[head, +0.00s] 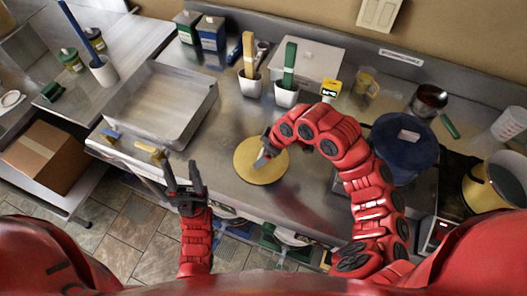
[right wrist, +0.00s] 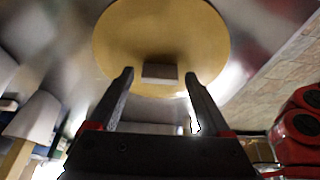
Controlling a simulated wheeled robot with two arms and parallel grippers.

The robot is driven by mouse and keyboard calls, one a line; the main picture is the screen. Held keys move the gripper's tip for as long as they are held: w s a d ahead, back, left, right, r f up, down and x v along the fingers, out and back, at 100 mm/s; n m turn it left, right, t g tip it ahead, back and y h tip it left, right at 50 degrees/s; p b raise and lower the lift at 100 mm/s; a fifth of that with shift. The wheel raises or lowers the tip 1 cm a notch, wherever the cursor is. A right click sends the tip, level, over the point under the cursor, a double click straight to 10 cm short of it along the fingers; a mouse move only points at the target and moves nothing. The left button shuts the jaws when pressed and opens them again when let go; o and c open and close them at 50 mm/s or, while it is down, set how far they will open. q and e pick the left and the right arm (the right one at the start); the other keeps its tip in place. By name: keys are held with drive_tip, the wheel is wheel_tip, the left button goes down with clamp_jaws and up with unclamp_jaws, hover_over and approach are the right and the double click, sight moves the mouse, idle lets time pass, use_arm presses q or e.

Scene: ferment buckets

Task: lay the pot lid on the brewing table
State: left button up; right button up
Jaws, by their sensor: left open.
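A round golden-yellow lid (head: 262,176) appears to lie flat on the steel brewing table (head: 222,172) near its front edge. The right wrist view shows the lid (right wrist: 125,40) with a small grey block handle (right wrist: 160,72). My right gripper (head: 263,158) is over the lid. Its fingertips (right wrist: 160,78) stand apart on either side of the handle, with a gap on each side. My left gripper (head: 184,178) is open and empty, pointing up in front of the table's front edge, left of the lid.
A dark blue round pot or lid (head: 402,155) with a pale block on top sits on the stove at the right. A steel tray (head: 160,105) stands left of the lid. White cups (head: 286,95) holding brushes stand behind it. The table between tray and lid is clear.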

drive_tip(key=shift+r, duration=0.15)
drive_tip(key=shift+d+r, duration=0.1)
drive_tip(key=shift+r, duration=0.15)
drive_tip(key=v, duration=1.1)
drive_tip(key=shift+d+b, duration=0.2)
drive_tip(key=shift+b, duration=0.25)
drive_tip(key=shift+s+r, duration=0.1)
